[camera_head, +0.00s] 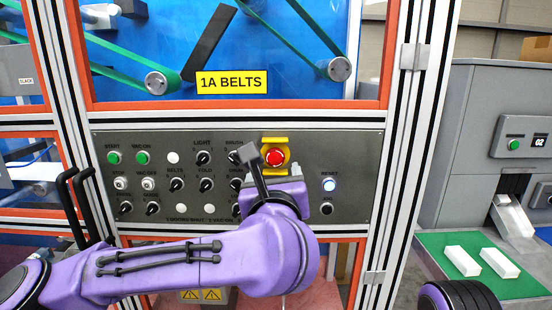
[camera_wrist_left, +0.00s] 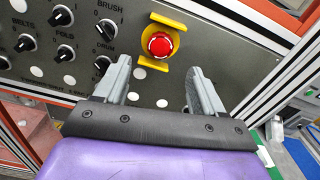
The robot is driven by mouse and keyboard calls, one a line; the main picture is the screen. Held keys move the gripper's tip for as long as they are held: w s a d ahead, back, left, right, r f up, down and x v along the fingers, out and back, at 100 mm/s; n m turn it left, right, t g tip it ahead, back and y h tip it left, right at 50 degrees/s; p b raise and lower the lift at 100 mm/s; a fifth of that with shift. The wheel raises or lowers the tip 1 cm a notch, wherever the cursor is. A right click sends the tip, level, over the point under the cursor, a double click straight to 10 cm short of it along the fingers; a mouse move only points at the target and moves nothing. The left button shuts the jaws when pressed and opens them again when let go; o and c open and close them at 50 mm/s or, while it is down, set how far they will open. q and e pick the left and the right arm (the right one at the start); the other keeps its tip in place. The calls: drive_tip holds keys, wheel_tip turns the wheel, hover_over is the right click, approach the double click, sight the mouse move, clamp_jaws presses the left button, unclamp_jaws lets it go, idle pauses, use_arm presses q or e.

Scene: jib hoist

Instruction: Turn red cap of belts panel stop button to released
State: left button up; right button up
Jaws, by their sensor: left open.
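The red cap (camera_head: 275,157) of the stop button sits in a yellow guard (camera_head: 275,141) on the grey belts panel (camera_head: 350,153), below the "1A BELTS" label. In the left wrist view the red cap (camera_wrist_left: 160,44) shows whole, inside its yellow guard (camera_wrist_left: 152,67). My left gripper (camera_head: 262,165) is in front of the panel, just left of and below the cap. In the left wrist view its two fingers (camera_wrist_left: 162,88) are apart with nothing between them, and the cap lies beyond their tips, not touched. My right gripper is not seen in either view.
Several black knobs (camera_head: 205,157) and two green buttons (camera_head: 142,157) lie left of the cap. A lit reset button (camera_head: 329,185) is to its lower right. Black handles (camera_head: 80,205) stand out at the left. A metal frame post (camera_head: 406,120) bounds the panel on the right.

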sight(275, 159)
use_arm(q)
drive_tip(key=w+p, duration=0.2)
drive_tip(key=w, duration=0.4)
drive_tip(key=shift+w+r, duration=0.1)
drive_tip(key=shift+w, duration=0.45)
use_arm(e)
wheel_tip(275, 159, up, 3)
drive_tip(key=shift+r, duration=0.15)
use_arm(q)
drive_tip(key=c, duration=1.1)
drive_tip(key=shift+o, duration=0.2)
